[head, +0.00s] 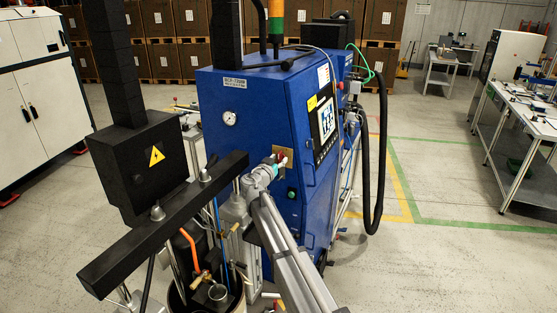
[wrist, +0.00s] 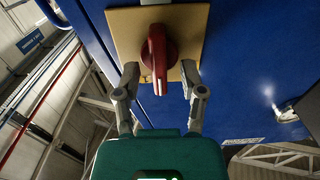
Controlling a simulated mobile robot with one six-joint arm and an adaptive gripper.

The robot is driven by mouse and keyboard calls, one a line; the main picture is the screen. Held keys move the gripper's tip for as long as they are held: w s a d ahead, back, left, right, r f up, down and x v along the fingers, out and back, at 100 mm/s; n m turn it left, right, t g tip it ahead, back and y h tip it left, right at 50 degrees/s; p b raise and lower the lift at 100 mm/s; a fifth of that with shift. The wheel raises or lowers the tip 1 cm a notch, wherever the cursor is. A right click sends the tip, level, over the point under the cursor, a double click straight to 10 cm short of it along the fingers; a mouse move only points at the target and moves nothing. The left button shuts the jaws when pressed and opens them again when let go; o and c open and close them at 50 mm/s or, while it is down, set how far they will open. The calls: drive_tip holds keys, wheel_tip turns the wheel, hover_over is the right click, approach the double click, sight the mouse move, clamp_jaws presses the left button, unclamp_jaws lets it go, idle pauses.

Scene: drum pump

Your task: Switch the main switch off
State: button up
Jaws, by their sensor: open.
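The main switch is a red rotary knob (wrist: 157,52) on a tan square plate (wrist: 188,22), fixed to a blue cabinet (head: 248,108). In the wrist view its handle runs roughly up and down the picture. In the head view the red knob (head: 281,155) shows small and partly covered by my gripper. My gripper (wrist: 160,75) is open, with one finger on each side of the knob's lower end. A gap shows between each finger and the knob. In the head view my gripper (head: 279,161) is right at the plate. Contact with the plate cannot be told.
A green button (head: 291,193) sits below right of the switch, and a touch panel (head: 326,118) at its right. A black crossbar (head: 165,225) with a black box (head: 146,165) stands at the left front. Black hoses (head: 382,150) hang at right. Open floor lies beyond.

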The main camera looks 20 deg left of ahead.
drive_tip(key=shift+w, duration=0.4)
